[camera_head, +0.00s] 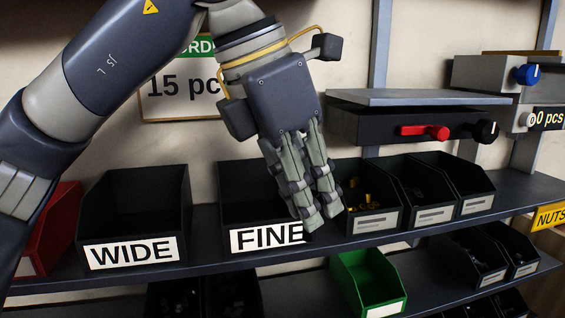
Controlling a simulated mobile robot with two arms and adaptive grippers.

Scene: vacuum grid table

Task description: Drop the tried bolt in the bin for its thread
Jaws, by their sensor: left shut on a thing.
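My left gripper (317,222) hangs with its fingers downward in front of the right side of the bin labelled FINE (240,195). Its fingers are closed together. The bolt itself cannot be made out; a small dark tip shows under the fingertips. The bin labelled WIDE (130,254) stands to the left on the same shelf. Both bins look dark inside, and their floors are hidden. My right gripper is not in view.
A red bin (50,228) stands at the far left. Several black bins with small parts, one with brass-coloured pieces (372,192), stand to the right. A green bin (366,280) sits below. A device with a red handle (425,132) is above the right bins.

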